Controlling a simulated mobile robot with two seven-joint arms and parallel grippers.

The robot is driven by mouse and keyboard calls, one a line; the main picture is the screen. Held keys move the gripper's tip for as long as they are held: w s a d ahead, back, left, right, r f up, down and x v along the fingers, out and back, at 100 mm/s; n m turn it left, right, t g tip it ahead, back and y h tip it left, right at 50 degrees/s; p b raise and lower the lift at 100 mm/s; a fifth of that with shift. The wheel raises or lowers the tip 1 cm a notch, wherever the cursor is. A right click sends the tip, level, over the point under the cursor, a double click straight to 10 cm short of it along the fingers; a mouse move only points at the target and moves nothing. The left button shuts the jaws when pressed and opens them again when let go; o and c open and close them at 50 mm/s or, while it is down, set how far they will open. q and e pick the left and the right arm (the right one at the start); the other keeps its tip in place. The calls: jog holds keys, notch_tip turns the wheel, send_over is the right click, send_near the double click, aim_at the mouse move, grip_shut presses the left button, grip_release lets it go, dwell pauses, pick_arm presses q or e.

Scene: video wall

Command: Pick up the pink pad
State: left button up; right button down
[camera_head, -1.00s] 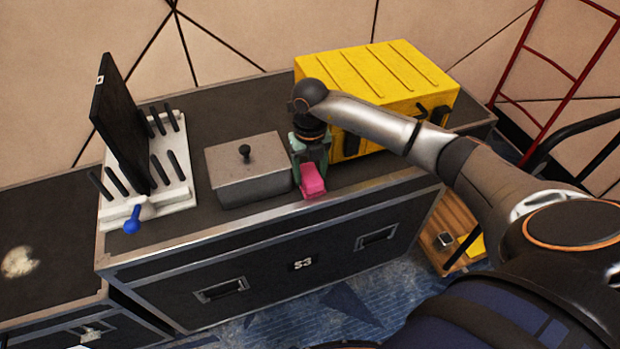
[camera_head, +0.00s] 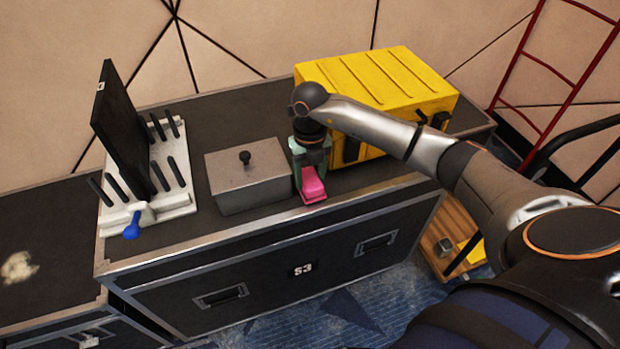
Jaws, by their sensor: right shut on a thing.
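The pink pad (camera_head: 312,187) is at the front edge of the black case top, between the grey lidded box and the yellow case. My right gripper (camera_head: 311,172) points down over it and is shut on it. The fingers partly cover the pad's back part. I cannot tell whether the pad touches the case top. My left gripper is not in view.
The grey lidded box (camera_head: 247,176) stands close left of my right gripper. The yellow case (camera_head: 376,88) stands just behind and to the right. A white rack (camera_head: 177,203) with a dark panel (camera_head: 120,130) and a blue-handled tool (camera_head: 132,226) stands at left.

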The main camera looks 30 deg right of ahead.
aim_at(310, 178)
notch_tip(310, 178, up, 18)
jog(key=p, duration=0.1)
jog(key=shift+f, duration=0.25)
